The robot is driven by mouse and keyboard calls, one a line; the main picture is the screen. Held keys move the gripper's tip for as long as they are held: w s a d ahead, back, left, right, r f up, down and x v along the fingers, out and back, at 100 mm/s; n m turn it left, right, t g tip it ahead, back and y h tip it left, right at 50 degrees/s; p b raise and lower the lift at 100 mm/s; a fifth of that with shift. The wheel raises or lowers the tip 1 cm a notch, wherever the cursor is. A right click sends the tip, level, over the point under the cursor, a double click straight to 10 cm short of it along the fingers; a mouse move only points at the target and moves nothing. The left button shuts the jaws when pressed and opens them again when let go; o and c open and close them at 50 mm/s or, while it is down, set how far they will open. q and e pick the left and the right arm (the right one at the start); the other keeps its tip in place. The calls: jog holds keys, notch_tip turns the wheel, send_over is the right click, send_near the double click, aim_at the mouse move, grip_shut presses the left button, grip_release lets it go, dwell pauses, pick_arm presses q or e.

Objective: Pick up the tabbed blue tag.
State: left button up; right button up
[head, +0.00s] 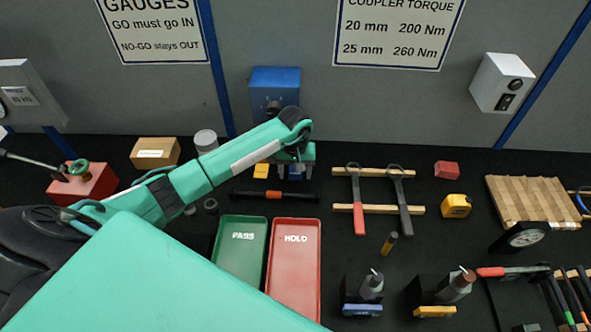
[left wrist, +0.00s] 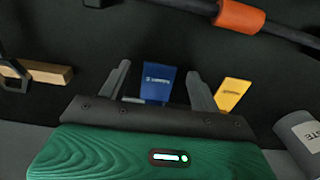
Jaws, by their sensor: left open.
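The blue tag (left wrist: 157,83) shows in the left wrist view as a flat blue piece with small white print. Its lower end is hidden behind my gripper body. My left gripper (left wrist: 159,86) is open, with one finger on each side of the blue tag and visible gaps between. In the head view the left gripper (head: 297,164) points down over the blue tag (head: 296,174), which shows only in part. A yellow tag (left wrist: 232,93) lies just outside the right finger in the wrist view. My right gripper is not seen.
A dark bar with an orange band (head: 275,194) lies just in front of the tags. A grey cylinder (left wrist: 302,140) stands near the yellow tag. A green tray (head: 240,245) and a red tray (head: 294,262) lie nearer me. A blue box (head: 275,84) is on the wall behind.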

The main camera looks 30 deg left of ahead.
pick_arm(q)
jog(key=shift+f+b, duration=0.15)
jog(key=shift+b, duration=0.2)
jog(key=c, duration=1)
jog(key=shift+c, duration=0.2)
